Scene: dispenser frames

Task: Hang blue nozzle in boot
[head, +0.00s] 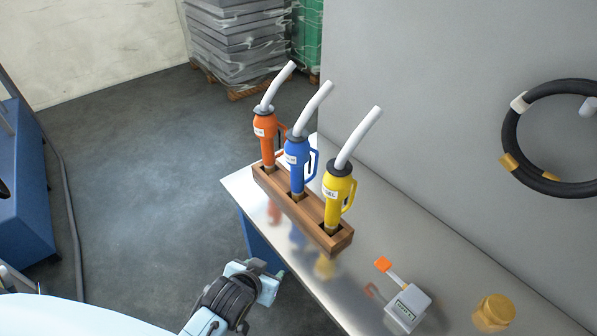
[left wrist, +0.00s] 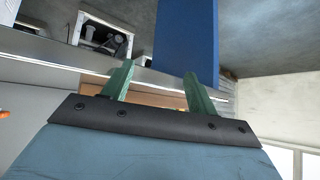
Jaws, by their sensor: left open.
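The blue nozzle (head: 297,165) stands spout up in the middle slot of a wooden block (head: 286,204) on the metal counter. It has a white spout and a white label. An orange nozzle (head: 266,140) stands in the slot to its left and a yellow nozzle (head: 336,203) in the slot to its right. My left gripper (head: 275,281) is beside the counter's near edge, below and apart from the block, open and empty. Its two green fingers (left wrist: 157,80) are spread in the left wrist view. My right gripper is out of view. I cannot make out a boot.
The metal counter (head: 400,245) runs along a grey wall. A small meter-like device (head: 407,308) with an orange flag and a yellow cap-like piece (head: 494,312) are on its right part. A black hose coil (head: 510,140) hangs on the wall. Open floor (head: 150,180) lies left.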

